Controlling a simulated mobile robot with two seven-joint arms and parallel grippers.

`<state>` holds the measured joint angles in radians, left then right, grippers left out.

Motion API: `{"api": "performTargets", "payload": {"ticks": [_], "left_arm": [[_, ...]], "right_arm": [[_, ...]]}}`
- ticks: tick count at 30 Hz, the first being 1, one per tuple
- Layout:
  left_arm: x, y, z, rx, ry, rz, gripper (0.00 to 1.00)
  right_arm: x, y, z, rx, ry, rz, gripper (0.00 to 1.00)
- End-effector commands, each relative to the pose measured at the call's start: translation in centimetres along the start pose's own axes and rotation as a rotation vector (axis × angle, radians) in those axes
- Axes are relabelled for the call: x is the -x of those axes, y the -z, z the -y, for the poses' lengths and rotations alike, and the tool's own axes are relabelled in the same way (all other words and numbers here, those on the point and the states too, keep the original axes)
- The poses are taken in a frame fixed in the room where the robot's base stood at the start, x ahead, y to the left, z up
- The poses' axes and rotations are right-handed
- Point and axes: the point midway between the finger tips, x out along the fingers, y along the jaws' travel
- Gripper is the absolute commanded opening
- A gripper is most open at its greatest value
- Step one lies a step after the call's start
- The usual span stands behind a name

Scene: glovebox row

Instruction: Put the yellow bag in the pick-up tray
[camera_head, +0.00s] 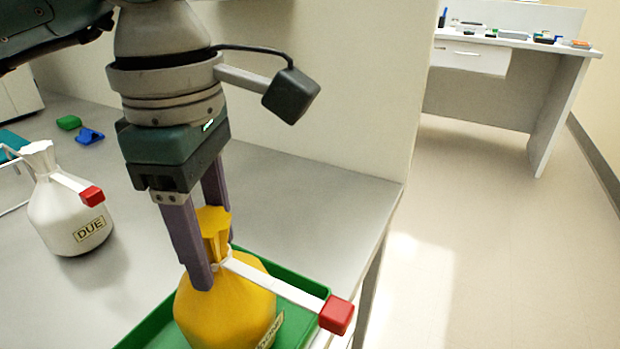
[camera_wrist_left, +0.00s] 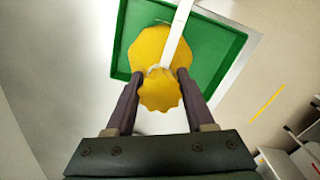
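The yellow bag (camera_head: 228,308) stands upright inside the green tray (camera_head: 290,268), with a white tie around its neck and a white strap ending in a red block (camera_head: 336,314). It also shows in the left wrist view (camera_wrist_left: 160,103), with the tray's green rim (camera_wrist_left: 122,40) around it. My left gripper (camera_head: 212,245) points down over the bag. Its two purple fingers stand wide, one on each side of the gathered neck, and look open around it. The bag's base is partly out of frame. My right gripper is not in view.
A white bag labelled DUE (camera_head: 72,215) with a red-ended strap stands on the grey bench at left. Green (camera_head: 68,122) and blue (camera_head: 90,136) small items lie behind it. A partition wall rises behind the tray. The bench's right edge is close to the tray; open floor lies beyond.

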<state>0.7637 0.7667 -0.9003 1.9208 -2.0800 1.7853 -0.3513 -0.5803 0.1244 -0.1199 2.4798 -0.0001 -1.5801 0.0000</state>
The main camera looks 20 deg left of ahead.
Motion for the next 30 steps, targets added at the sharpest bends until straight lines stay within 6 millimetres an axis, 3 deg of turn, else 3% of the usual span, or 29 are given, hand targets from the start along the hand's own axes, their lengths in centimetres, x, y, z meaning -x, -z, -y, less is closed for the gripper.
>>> {"api": "performTargets", "payload": {"ticks": [1,6,17,30], "left_arm": [[0.0,0.0,0.0,0.0,0.0,-0.001,0.61],[0.0,0.0,0.0,0.0,0.0,-0.001,0.8],[0.8,0.0,0.0,0.0,-0.001,0.0,0.81],[9.9,0.0,-0.1,-0.001,-0.004,0.001,0.81]], "right_arm": [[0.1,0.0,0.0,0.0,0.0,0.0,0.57],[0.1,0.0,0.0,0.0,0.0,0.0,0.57],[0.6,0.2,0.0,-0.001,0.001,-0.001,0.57],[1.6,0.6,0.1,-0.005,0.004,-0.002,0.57]]}}
